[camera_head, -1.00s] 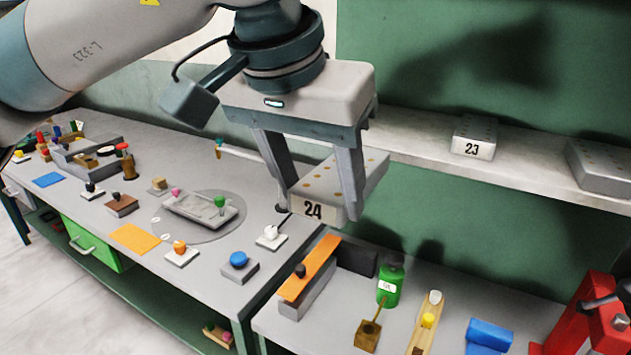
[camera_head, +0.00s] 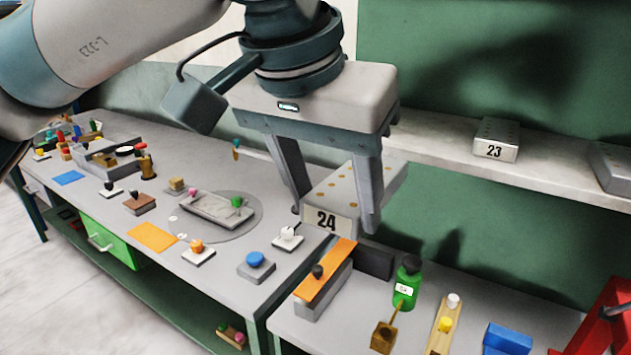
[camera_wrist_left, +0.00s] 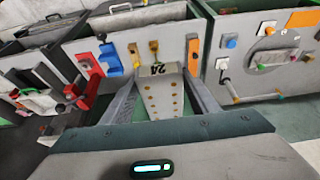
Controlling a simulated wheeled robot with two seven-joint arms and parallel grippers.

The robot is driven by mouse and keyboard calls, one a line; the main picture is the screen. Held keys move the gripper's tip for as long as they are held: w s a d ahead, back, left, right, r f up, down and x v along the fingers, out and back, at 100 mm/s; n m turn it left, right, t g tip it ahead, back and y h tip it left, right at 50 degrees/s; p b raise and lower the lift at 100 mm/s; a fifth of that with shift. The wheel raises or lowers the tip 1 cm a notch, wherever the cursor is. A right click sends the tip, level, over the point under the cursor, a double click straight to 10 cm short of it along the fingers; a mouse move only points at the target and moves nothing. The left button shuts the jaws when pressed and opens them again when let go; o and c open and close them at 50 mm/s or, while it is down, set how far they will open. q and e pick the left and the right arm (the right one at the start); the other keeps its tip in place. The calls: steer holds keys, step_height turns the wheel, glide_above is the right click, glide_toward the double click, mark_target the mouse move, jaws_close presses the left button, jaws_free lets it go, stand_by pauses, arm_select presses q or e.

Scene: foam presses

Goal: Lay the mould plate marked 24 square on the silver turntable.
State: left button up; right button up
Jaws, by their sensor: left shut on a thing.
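The mould plate marked 24 (camera_head: 345,190) is a grey block with brass dots on top and a white number label on its near end. My left gripper (camera_head: 335,218) is shut on it, one finger on each side, and holds it in the air above the benches. The plate also shows between the fingers in the left wrist view (camera_wrist_left: 163,97). The silver turntable (camera_head: 246,226) is a flat round disc on the left bench, left of the held plate. A grey tray-like piece (camera_head: 213,208) with a pink knob and a green knob lies on it. My right gripper is not in view.
The plate marked 23 (camera_head: 496,140) sits on the back shelf. Blue (camera_head: 256,262) and white (camera_head: 288,238) knobs stand near the turntable. An orange-topped block (camera_head: 325,275), a green bottle (camera_head: 407,284) and a red press (camera_head: 598,325) are on the right bench.

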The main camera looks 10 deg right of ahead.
arm_select(q)
steer(key=w+a+f+n+t+y, duration=0.15)
steer(key=w+a+f+n, duration=0.35)
steer(key=w+a+f, duration=0.85)
steer(key=a+f+n+y, duration=0.1)
steer(key=a+f+n, duration=0.3)
steer(key=a+f, duration=1.3)
steer(key=shift+w+a+f+y, duration=0.3)
steer(key=shift+w+f+y, duration=0.05)
steer(key=shift+w, duration=0.05)
